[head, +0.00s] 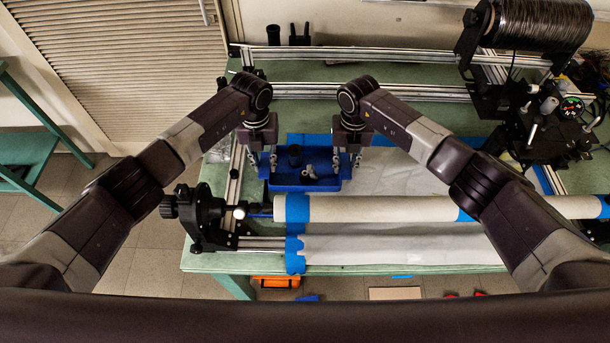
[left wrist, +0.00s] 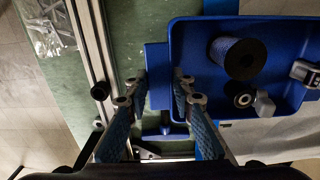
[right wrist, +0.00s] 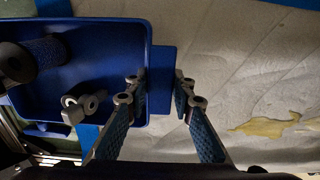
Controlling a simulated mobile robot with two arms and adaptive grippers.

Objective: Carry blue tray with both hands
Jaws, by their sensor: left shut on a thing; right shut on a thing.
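The blue tray (head: 310,184) is between my two grippers in the head view, above the green table behind the long white roll. It holds a dark spool (head: 295,154) and small grey metal parts (head: 309,172). My left gripper (head: 263,164) is shut on the tray's left handle (left wrist: 158,78), with one finger each side of it. My right gripper (head: 346,164) is shut on the tray's right handle (right wrist: 162,80) in the same way. The tray looks about level. I cannot tell whether it touches the surface beneath.
The white roll (head: 385,209) with blue tape lies in front of the tray. A black roller mount (head: 208,217) stands at the front left. A black tow spool (head: 540,22) and its machinery fill the back right. Aluminium rails (head: 400,93) run behind.

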